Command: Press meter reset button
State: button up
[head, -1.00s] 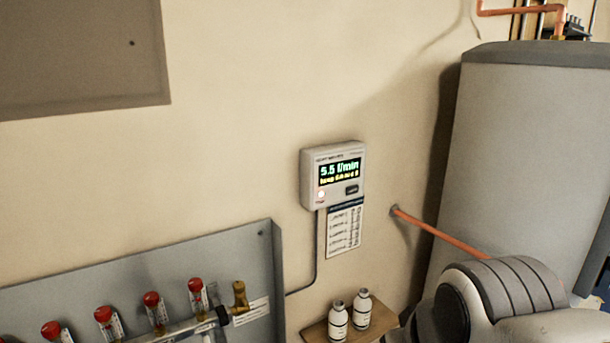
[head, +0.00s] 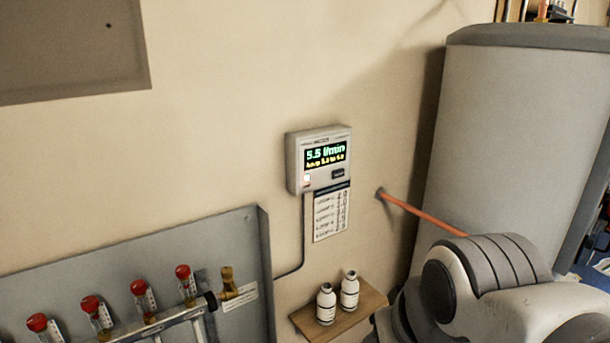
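A pale grey heat meter (head: 320,159) hangs on the wall near the middle of the head view. Its dark screen (head: 325,155) reads 5.5 l/min in green, with a line of yellow text below. A dark button (head: 338,174) sits under the screen at the right. A small glowing reddish-white light (head: 307,179) is at its lower left. A printed chart (head: 331,213) hangs just below the meter. My arm (head: 490,285) shows at the lower right, apart from the meter. My gripper is out of the picture.
A grey cylinder tank (head: 515,140) stands at right, with a copper pipe (head: 425,214) running to the wall. Two white bottles (head: 326,304) stand on a wooden shelf (head: 361,311) below the chart. A manifold with red caps (head: 183,271) is at lower left. Wall around the meter is clear.

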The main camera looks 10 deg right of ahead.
grip_shut()
dwell(1.5)
